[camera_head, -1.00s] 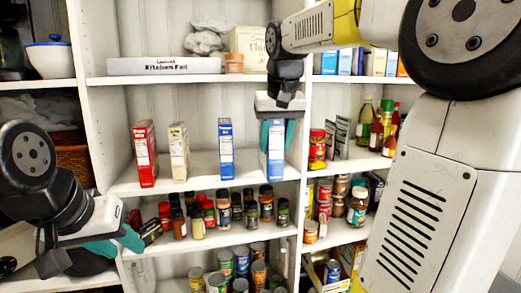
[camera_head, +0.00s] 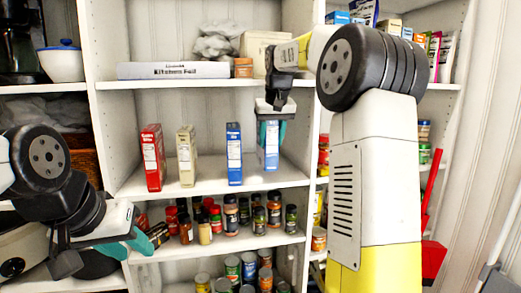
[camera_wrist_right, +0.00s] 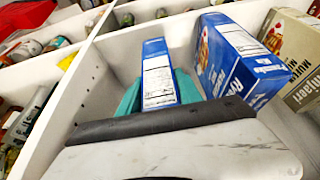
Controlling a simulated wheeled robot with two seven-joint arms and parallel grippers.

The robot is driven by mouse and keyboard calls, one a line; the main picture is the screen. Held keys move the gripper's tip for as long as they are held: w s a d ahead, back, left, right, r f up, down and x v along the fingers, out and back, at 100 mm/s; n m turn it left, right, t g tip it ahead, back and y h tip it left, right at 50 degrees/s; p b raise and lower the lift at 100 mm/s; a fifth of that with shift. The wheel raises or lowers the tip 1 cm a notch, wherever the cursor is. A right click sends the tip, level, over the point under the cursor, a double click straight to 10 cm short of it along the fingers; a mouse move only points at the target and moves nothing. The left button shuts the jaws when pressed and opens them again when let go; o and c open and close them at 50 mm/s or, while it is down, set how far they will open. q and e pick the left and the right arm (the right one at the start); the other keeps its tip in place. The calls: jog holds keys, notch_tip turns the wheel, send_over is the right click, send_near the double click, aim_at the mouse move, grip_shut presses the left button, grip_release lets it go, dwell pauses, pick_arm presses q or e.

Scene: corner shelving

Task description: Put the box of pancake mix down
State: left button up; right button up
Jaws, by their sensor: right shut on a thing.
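My right gripper (camera_head: 270,128) is shut on a blue and white box (camera_head: 271,152), which I take to be the pancake mix. It holds the box upright from above in the right part of the middle shelf (camera_head: 215,192). In the right wrist view the box (camera_wrist_right: 157,75) stands between the teal fingers. Whether its base touches the shelf I cannot tell. My left gripper (camera_head: 128,248) is at the lower left, away from the boxes. I cannot tell whether its fingers are apart.
A similar blue box (camera_head: 234,153), a cream box (camera_head: 186,155) and a red box (camera_head: 152,157) stand to the left on the same shelf. An upright divider (camera_head: 308,150) is close on the right. Spice jars (camera_head: 230,217) fill the shelf below.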

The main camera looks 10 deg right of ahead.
aim_at(271, 149)
jog(key=shift+f, duration=1.7)
jog(key=shift+f, duration=0.15)
jog(key=o, duration=1.3)
jog(key=v, duration=1.2)
jog(key=s+a+f, duration=0.1)
jog(key=s+f, duration=0.5)
jog(key=s, duration=0.3)
jog(key=s+a+f+t+y, duration=0.1)
jog(key=s+a+f, duration=0.1)
jog(key=s+f, duration=0.4)
jog(key=s+a+f+y, duration=0.1)
jog(key=s+f, duration=0.5)
jog(key=s, duration=0.7)
jog(key=shift+s+a+f+t, duration=0.15)
jog(key=shift+s+a+t, duration=0.1)
jog(key=shift+a+t, duration=0.2)
